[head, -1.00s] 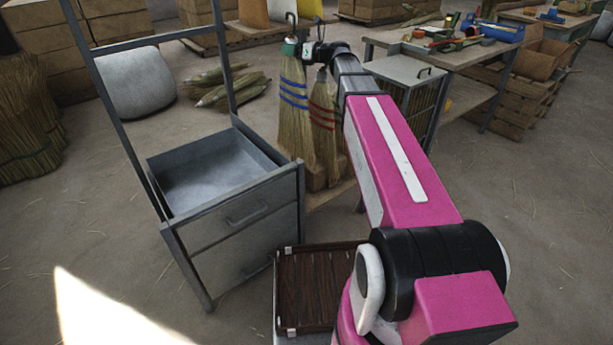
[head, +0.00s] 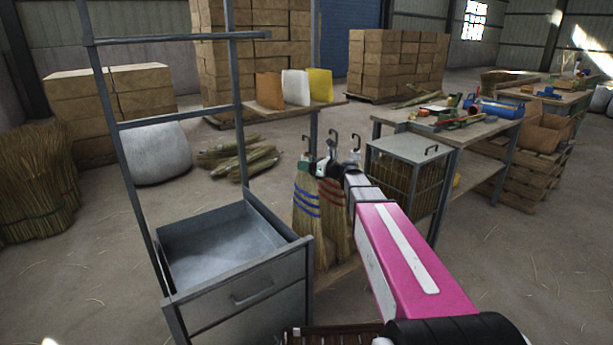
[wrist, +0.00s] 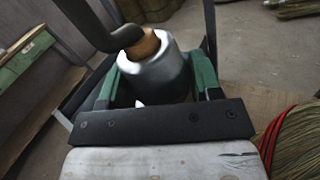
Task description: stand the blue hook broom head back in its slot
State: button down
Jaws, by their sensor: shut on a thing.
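The blue-banded broom head (head: 306,212) hangs upright, bristles down, just right of the open drawer. My gripper (head: 319,168) is shut on its neck, below the dark hook. In the wrist view, my gripper's green fingers (wrist: 160,84) close around a silvery collar (wrist: 153,70) with a wooden core and a black hook (wrist: 92,25). A red-banded broom (head: 333,205) stands close on its right, partly behind my arm. A third hook (head: 356,141) shows behind. The slot is not clearly visible, and I cannot tell whether the bristles touch the low wooden board (head: 335,271).
A grey metal cabinet with an open, empty drawer (head: 222,245) and tall frame stands left. A wire-sided cage (head: 405,180) and a workbench (head: 455,128) with tools are right.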

aim_at(300, 173)
jog(key=shift+f, duration=2.25)
jog(key=shift+c, duration=1.5)
grip_release()
